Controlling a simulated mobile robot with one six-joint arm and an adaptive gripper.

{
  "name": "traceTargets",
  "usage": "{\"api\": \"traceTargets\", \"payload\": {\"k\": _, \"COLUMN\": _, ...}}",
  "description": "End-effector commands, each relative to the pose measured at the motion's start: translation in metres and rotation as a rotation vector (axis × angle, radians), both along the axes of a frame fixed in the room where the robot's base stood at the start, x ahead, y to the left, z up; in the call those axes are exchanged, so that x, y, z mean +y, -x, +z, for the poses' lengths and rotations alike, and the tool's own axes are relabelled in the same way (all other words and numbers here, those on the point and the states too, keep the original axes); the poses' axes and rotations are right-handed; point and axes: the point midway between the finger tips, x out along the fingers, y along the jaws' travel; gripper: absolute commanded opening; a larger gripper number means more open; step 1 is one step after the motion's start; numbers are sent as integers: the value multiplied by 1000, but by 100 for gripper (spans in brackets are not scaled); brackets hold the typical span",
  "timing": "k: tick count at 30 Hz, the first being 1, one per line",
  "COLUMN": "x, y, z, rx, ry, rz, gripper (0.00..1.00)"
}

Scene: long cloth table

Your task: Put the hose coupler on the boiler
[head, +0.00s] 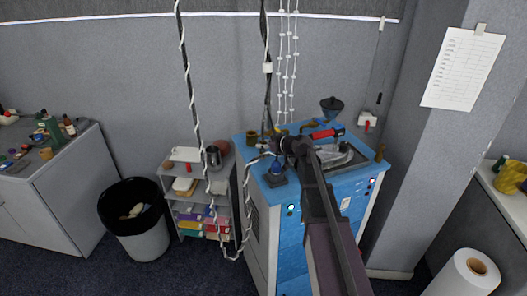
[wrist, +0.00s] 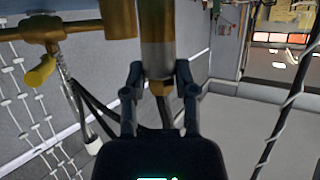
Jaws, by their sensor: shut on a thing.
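My gripper (wrist: 160,92) is shut on a silver cylinder with brass ends, which I take to be the hose coupler (wrist: 157,52). One finger is on each side of it in the wrist view. In the head view my gripper (head: 284,147) is over the left part of the top of a blue cabinet, which I take to be the boiler (head: 322,222). The coupler is too small there to make out. I cannot tell whether it touches anything on the boiler.
A brass pipe (wrist: 40,27) with a yellow handle (wrist: 40,70) is close by in the wrist view. A dark funnel (head: 332,105) and a red-handled tool (head: 327,133) are on the cabinet top. A white spiral-wrapped cord (head: 189,75) hangs left, near a small shelf (head: 190,215).

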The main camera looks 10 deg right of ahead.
Motion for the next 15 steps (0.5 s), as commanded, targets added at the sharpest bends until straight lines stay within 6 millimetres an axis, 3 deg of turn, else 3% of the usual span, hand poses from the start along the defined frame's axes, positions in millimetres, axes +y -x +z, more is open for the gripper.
{"api": "traceTargets", "payload": {"k": 4, "x": 0, "y": 0, "z": -12, "rx": 0, "ry": 0, "rz": 0, "gripper": 0}}
{"api": "traceTargets", "payload": {"k": 15, "x": 0, "y": 0, "z": -12, "rx": 0, "ry": 0, "rz": 0, "gripper": 0}}
